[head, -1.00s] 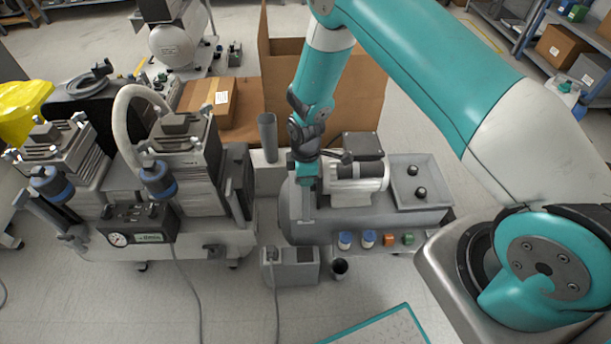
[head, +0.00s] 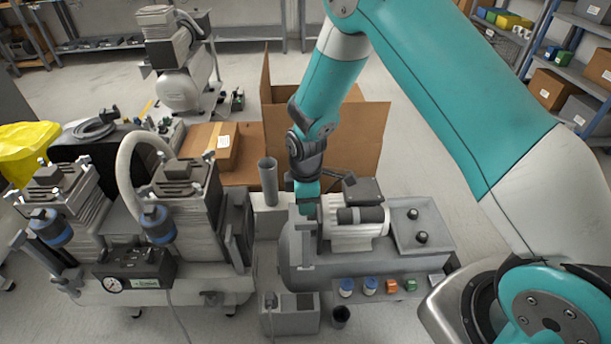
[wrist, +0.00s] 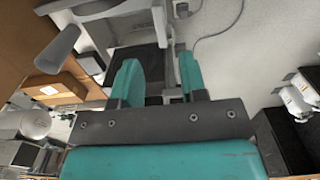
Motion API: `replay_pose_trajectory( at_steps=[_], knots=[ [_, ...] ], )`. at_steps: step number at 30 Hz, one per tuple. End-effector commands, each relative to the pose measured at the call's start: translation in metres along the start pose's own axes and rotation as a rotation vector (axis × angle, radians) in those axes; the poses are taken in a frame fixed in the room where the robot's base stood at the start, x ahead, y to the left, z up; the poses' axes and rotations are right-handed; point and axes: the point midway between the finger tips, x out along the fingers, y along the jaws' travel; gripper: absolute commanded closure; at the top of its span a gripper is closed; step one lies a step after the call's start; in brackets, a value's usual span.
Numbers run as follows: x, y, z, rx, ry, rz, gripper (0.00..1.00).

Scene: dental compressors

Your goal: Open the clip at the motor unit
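The motor unit (head: 352,236), a ribbed pale-grey cylinder with a dark band, sits on a grey tank in the middle of the head view. An upright grey bracket (head: 305,253) stands at its left end; I cannot tell whether this is the clip. My gripper (head: 307,208) points down at the left end of the motor unit, just above the bracket. In the wrist view my gripper's two teal fingers (wrist: 160,78) are apart. Grey and dark parts show beyond them; nothing is clearly held. Contact with the unit cannot be made out.
A grey tray with two black knobs (head: 421,228) lies right of the motor unit. A grey tube (head: 268,180) stands close at left. A twin-head compressor (head: 185,205) with a gauge is further left. An open cardboard box (head: 350,130) stands behind.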

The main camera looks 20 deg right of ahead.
Motion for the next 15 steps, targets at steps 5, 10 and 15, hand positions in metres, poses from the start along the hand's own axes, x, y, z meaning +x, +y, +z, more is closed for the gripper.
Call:
replay_pose_trajectory(
  at_steps=[5,10,15],
  knots=[
    [-0.046,0.001,-0.001,0.0,0.003,0.004,0.61],
    [-0.073,0.001,0.0,0.0,0.002,0.003,0.61],
    [-0.086,0.0,0.0,0.0,0.001,0.001,0.61]
  ],
)
